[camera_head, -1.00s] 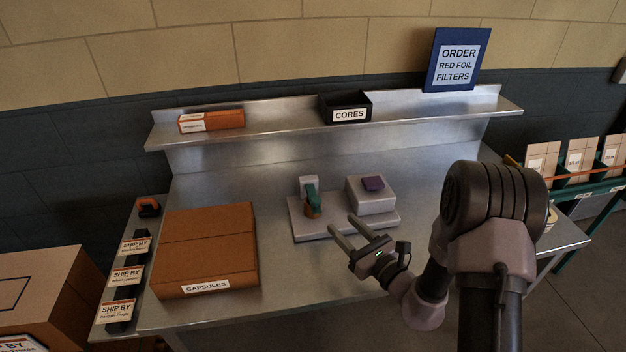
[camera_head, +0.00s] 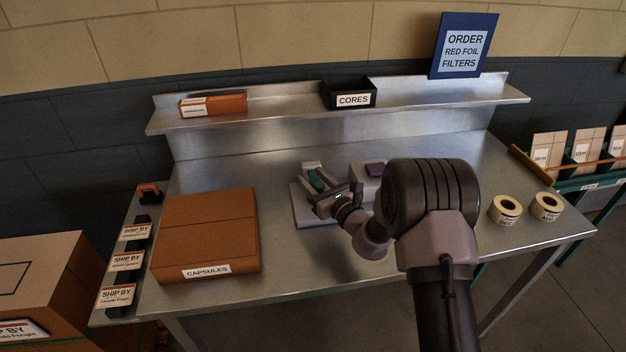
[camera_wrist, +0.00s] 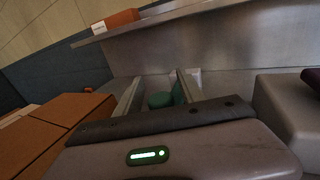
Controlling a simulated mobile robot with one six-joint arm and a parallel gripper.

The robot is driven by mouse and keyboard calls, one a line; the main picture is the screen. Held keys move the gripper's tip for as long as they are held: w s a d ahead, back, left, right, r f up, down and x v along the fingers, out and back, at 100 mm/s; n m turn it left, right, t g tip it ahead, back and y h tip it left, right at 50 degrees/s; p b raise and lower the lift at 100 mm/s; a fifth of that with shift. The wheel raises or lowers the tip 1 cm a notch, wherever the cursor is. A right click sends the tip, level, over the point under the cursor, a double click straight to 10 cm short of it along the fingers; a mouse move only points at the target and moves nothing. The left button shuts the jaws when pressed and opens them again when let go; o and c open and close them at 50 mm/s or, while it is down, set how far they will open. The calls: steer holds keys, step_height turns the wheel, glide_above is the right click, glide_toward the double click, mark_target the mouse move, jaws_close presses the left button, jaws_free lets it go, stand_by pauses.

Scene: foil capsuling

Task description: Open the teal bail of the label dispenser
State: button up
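The label dispenser has a light grey base plate (camera_head: 301,214) on the metal bench. Its teal bail (camera_head: 316,181) is at the left part of the base, partly hidden by my gripper. My gripper (camera_head: 311,176) is open, with one finger to each side of the bail. In the wrist view the rounded teal top of the bail (camera_wrist: 160,99) shows between the two spread fingers (camera_wrist: 159,84). I cannot tell whether either finger touches it. A grey block (camera_head: 358,178) with a purple pad (camera_head: 375,170) stands at the right of the base, partly behind my arm.
A brown CAPSULES box (camera_head: 207,235) lies left of the dispenser. A shelf behind holds an orange box (camera_head: 213,104) and a black CORES bin (camera_head: 350,95). Two label rolls (camera_head: 505,209) (camera_head: 547,206) are at the right. Bench space before the dispenser is clear.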

jaws_close()
stand_by(1.3)
